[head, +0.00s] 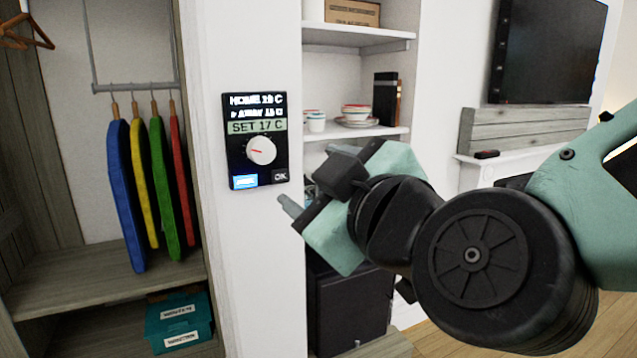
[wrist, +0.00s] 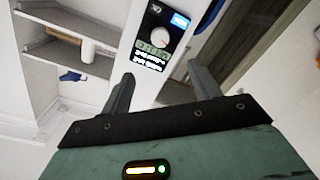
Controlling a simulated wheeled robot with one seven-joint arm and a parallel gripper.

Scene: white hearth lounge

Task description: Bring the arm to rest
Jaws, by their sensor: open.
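My arm reaches in from the right in the head view. My gripper (head: 287,212) is in front of the white wall post, just below and right of a black thermostat panel (head: 237,152). In the wrist view my gripper (wrist: 158,85) shows two separate fingers with nothing between them. The panel (wrist: 148,60) appears beyond the fingertips there. It has a white dial and a highlighted line reading "SET 17 C". I cannot tell exactly how far the fingertips are from the wall, but no contact shows.
An open wardrobe at left holds several coloured hanging pieces (head: 150,190) and a teal box (head: 179,320). Shelves (head: 355,133) with cups, bowls and a dark box stand behind my gripper. A mantel ledge (head: 520,160) and a television (head: 548,50) are at right.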

